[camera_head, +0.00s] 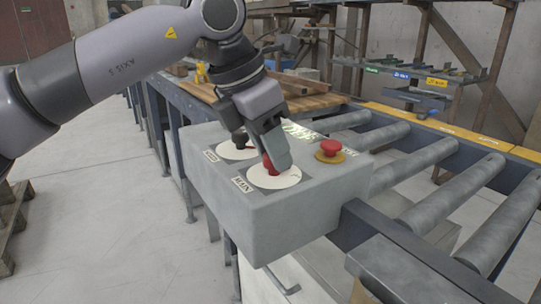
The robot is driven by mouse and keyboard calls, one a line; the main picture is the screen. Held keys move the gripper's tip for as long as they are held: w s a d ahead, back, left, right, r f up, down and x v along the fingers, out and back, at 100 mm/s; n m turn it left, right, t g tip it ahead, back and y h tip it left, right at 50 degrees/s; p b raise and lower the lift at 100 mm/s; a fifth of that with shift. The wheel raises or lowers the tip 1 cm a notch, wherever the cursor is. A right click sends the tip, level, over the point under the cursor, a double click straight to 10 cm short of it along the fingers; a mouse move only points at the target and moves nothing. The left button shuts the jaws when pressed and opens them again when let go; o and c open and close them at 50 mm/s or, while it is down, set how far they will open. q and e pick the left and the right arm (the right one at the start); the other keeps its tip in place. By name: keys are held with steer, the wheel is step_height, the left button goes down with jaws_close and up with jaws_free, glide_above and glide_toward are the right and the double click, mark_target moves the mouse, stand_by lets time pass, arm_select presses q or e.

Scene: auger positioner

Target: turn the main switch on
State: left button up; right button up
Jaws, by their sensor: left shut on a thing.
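The grey control box (250,215) stands at the end of the roller conveyor. Its front white dial (284,181), beside a label (242,185) that seems to read MAIN, carries the red main switch (268,167). My left gripper (272,162) comes down from above and is shut on the red switch, hiding much of it. A second white dial with a black knob (240,140) sits behind it to the left. A red mushroom button (331,147) on a yellow base is to the right, clear of the gripper. My right gripper is not in view.
Conveyor rollers (415,165) run to the right of the box. Wooden boards (305,103) lie on the bench behind. A wooden pallet (14,215) is on the floor at far left. The floor left of the box is clear.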

arm_select(q)
steer(key=n+t+y+b, duration=0.1)
steer(key=n, duration=0.2)
steer(key=shift+s+d+f+n+b, duration=0.1)
steer(key=shift+n+b, duration=0.25)
steer(key=shift+n, duration=0.05)
steer(key=n+t+y+b, duration=0.1)
steer(key=n, duration=0.3)
steer(key=shift+d, duration=0.1)
steer(key=shift+n+y+b, duration=0.35)
steer(key=shift+n+y, duration=0.15)
steer(key=shift+n, duration=0.3)
steer(key=o, duration=1)
steer(key=v, duration=0.7)
steer(key=shift+r+p, duration=0.2)
steer(key=shift+p, duration=0.15)
steer(key=shift+s, duration=0.1)
